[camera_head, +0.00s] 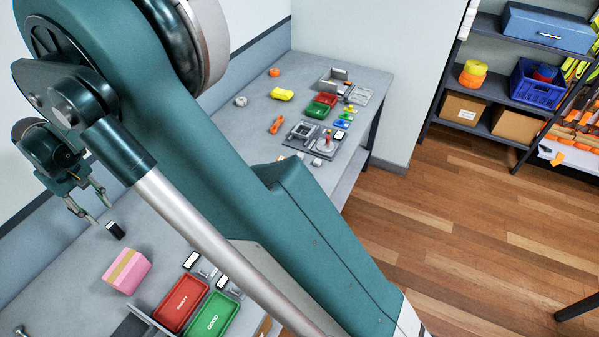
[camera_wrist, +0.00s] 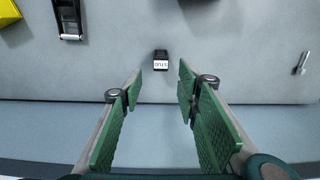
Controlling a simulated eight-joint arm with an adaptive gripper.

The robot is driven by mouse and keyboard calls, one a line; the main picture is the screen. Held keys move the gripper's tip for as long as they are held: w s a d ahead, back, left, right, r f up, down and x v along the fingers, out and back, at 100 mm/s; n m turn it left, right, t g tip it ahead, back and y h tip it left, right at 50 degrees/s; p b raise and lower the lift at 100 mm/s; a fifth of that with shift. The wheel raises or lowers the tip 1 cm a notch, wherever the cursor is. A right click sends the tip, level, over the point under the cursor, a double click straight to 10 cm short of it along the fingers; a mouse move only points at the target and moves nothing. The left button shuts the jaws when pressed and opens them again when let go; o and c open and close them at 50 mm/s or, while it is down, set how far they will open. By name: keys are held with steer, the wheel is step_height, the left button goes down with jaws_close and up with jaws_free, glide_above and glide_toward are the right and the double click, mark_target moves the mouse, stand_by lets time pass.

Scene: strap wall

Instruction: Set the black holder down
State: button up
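The black holder (camera_wrist: 161,55) is a small black block with a white label that seems to read STUD. It rests on the grey table and also shows in the head view (camera_head: 115,230). My gripper (camera_wrist: 160,78) is open and empty, with green-padded fingers spread wide. In the wrist view the holder lies just beyond the fingertips, near the middle of the gap and apart from both fingers. In the head view my gripper (camera_head: 90,209) is up and left of the holder.
A pink box (camera_head: 126,271) stands close to the holder. Red (camera_head: 181,303) and green (camera_head: 213,318) trays lie further right. A metal bolt (camera_wrist: 302,63) and another black item (camera_wrist: 67,20) lie to either side in the wrist view. The table around the holder is clear.

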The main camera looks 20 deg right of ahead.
steer(key=s+d+r+m+t, duration=0.1)
steer(key=d+r, duration=0.6)
steer(key=d, duration=0.5)
steer(key=d+r+m+t+y, duration=0.15)
steer(key=d+r, duration=0.45)
steer(key=d, duration=0.6)
steer(key=s+d+r+m+t, duration=0.1)
steer(key=d+r+m, duration=0.1)
steer(key=d+r, duration=0.75)
steer(key=s+d+m+t, duration=0.1)
steer(key=s+d, duration=0.4)
steer(key=d, duration=0.4)
steer(key=s+d+m, duration=0.1)
steer(key=s+d, duration=0.3)
steer(key=d, duration=0.5)
steer(key=s+d+f+m+t, duration=0.1)
steer(key=s+d+f, duration=0.1)
steer(key=s+d, duration=0.4)
steer(key=s+d+f+m+t+h, duration=0.1)
steer(key=s+d+f, duration=0.1)
steer(key=s+d, duration=0.5)
steer(key=shift+s+f+t, duration=0.25)
steer(key=shift+t, duration=0.1)
